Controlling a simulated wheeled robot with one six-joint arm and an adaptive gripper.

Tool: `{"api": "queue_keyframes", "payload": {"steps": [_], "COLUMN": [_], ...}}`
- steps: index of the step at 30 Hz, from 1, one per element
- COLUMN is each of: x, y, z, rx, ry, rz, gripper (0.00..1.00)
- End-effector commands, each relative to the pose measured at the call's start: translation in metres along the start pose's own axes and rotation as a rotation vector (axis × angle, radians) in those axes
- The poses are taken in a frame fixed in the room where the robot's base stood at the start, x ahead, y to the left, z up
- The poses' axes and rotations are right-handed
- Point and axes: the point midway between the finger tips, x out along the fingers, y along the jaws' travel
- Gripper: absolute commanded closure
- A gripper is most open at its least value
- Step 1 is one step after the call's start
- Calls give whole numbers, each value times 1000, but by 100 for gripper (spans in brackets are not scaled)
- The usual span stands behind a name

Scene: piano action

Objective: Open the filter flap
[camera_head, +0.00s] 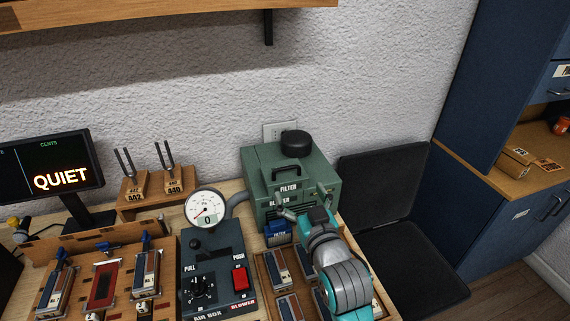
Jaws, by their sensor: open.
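The green blower box (259,172) stands against the wall at the back right of the bench. Its front face carries a FILTER label (288,188), with a dark handle (284,170) just above it. The panel at this label looks closed, though its edges are hard to make out. A partly hidden BLOWER label sits lower down. My gripper (306,204) is open in front of the box's lower right front, its fingers spread and seemingly empty. I cannot tell whether it touches the box. My arm hides the box's lower right. A small blue block labelled FILTER (277,232) stands just left of my gripper.
A black cap (296,143) tops the box. Left are a round gauge (207,211) and a control box (215,268) with a red switch. A wooden tray (263,279) of parts lies under my arm. A dark chair (384,190) stands right of the bench.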

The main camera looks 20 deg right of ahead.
Motion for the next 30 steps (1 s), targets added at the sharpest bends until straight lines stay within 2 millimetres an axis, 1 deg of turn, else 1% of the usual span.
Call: {"api": "queue_keyframes", "payload": {"steps": [9, 15, 18, 21, 30], "x": [54, 83, 92, 97, 99], "y": [0, 0, 0, 0, 0], "z": [-1, 0, 0, 0, 0], "rx": [0, 0, 0, 0, 0], "ry": [0, 0, 0, 0, 0], "rz": [0, 0, 0, 0, 0], "gripper": [9, 9, 9, 9, 9]}}
